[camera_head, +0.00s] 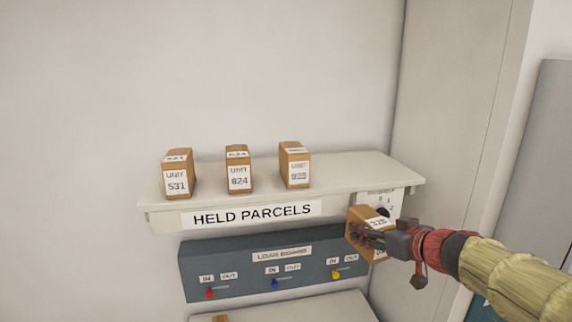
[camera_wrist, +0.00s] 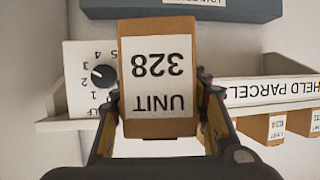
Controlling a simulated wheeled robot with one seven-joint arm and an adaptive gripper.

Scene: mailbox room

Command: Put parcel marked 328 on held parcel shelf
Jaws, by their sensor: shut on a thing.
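My gripper (camera_head: 376,238) is shut on a brown box with white labels, the parcel marked 328 (camera_head: 362,219). In the wrist view the parcel (camera_wrist: 159,75) sits between the two fingers, and its label "UNIT 328" reads upside down. The held parcel shelf (camera_head: 360,173) is a pale wall shelf with a "HELD PARCELS" sign (camera_head: 252,214) on its front. In the head view the parcel appears just below the shelf's front right edge, apparently in front of it. Its exact distance from the shelf cannot be told.
Parcels marked 531 (camera_head: 177,174) and 824 (camera_head: 238,170), and a third parcel (camera_head: 295,166) with an unclear number, stand on the shelf. Its right part is bare. A blue-grey board (camera_head: 230,262) with coloured knobs is below. A white dial panel (camera_wrist: 88,75) is beside the parcel.

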